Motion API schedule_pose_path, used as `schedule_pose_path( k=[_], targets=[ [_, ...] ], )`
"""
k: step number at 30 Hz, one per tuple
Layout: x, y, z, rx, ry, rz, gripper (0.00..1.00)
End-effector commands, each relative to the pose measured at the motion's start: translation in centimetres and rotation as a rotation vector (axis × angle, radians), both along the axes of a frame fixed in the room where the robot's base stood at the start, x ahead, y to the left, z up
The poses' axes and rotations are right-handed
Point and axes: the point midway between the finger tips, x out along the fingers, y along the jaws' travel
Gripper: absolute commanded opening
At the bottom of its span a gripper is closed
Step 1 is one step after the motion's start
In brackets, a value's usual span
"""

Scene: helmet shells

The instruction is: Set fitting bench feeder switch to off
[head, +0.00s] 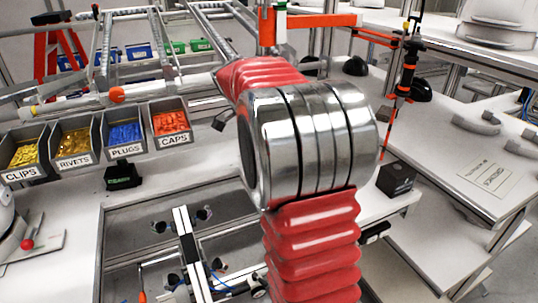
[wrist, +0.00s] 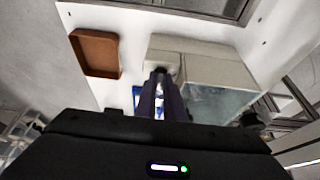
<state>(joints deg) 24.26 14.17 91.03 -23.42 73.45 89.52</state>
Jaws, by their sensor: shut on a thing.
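In the wrist view my gripper (wrist: 160,90) shows as dark narrow fingers close together. They are shut on a small dark part at their tips, in front of a pale box (wrist: 200,62). I cannot tell for certain whether this part is the feeder switch, and its setting cannot be read. A little white and blue shows beside the fingers. In the head view my own arm fills the middle and my gripper is hidden.
Labelled bins of clips (head: 24,155), rivets (head: 75,145), plugs (head: 125,133) and caps (head: 170,122) stand at the left. A black box (head: 395,178) sits on the right bench. A brown tray (wrist: 97,53) lies left of the pale box.

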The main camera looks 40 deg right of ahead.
Motion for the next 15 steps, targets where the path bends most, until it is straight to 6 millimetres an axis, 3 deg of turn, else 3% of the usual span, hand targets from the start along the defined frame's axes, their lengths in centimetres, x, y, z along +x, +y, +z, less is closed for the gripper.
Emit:
schedule_pose_path(
  k=[1, 2, 9, 15],
  targets=[
    [0.39, 0.26, -0.01, 0.003, -0.011, 0.004, 0.0],
    [0.4, 0.25, 0.0, 0.003, -0.011, 0.004, 0.09],
    [0.22, 0.12, 0.01, 0.002, -0.006, 0.002, 0.26],
    [0.13, 0.05, 0.03, 0.001, -0.004, 0.002, 0.27]
  ],
)
